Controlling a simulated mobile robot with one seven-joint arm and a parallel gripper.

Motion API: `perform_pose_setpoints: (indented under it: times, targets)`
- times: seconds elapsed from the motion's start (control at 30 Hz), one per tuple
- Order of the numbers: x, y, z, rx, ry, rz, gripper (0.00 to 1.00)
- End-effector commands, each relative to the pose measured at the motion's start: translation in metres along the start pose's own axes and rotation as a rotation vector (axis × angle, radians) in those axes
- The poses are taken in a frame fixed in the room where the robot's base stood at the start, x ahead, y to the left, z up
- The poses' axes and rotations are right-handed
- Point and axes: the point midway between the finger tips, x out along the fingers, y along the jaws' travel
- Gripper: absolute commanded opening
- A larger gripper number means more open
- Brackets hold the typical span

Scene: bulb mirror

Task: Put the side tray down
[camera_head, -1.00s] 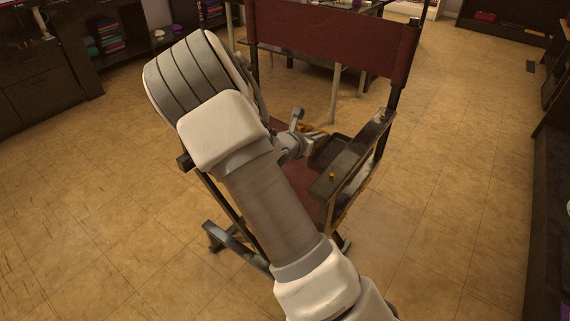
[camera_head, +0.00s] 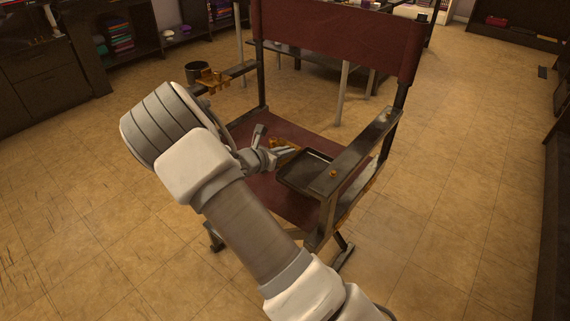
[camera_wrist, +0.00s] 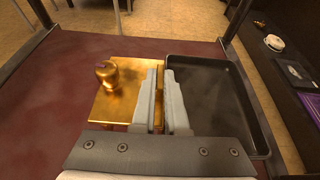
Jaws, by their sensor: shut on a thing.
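The side tray (camera_head: 300,178) is a dark, shallow rectangular tray with a raised rim and a brass plate (camera_head: 284,149) at its side. It is over the maroon seat of the director's chair, beside the inner side of the right armrest (camera_head: 352,160). I cannot tell whether it touches the seat. In the wrist view the tray (camera_wrist: 215,90) is right of my fingers, and the brass plate with its round knob (camera_wrist: 108,75) is left. My gripper (camera_wrist: 165,75) is shut on the tray at the edge by the brass plate; it also shows in the head view (camera_head: 280,153).
The chair's maroon back (camera_head: 335,35) stands behind the seat (camera_head: 270,130). The left armrest bears a brass fitting (camera_head: 212,79). The tiled floor right of the chair is clear. Dark shelves line the room's edges.

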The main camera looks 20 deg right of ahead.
Motion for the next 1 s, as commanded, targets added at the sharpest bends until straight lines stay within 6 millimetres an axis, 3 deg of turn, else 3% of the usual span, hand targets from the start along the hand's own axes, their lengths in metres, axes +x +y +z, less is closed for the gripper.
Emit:
perform_pose_setpoints:
  times: [0.13, 0.4, 0.8, 0.83, 0.97, 1.0]
  targets:
    - [0.001, 0.003, -0.006, 0.001, -0.004, 0.000, 0.00]
    - [0.015, 0.003, -0.038, 0.000, -0.004, 0.000, 0.00]
    - [0.016, 0.003, -0.041, 0.002, -0.004, 0.000, 0.00]
    - [0.015, 0.003, -0.041, 0.001, -0.001, 0.001, 0.17]
    - [0.015, 0.002, -0.041, 0.001, -0.001, 0.001, 0.40]
    - [0.015, 0.002, -0.041, 0.001, -0.001, 0.001, 0.41]
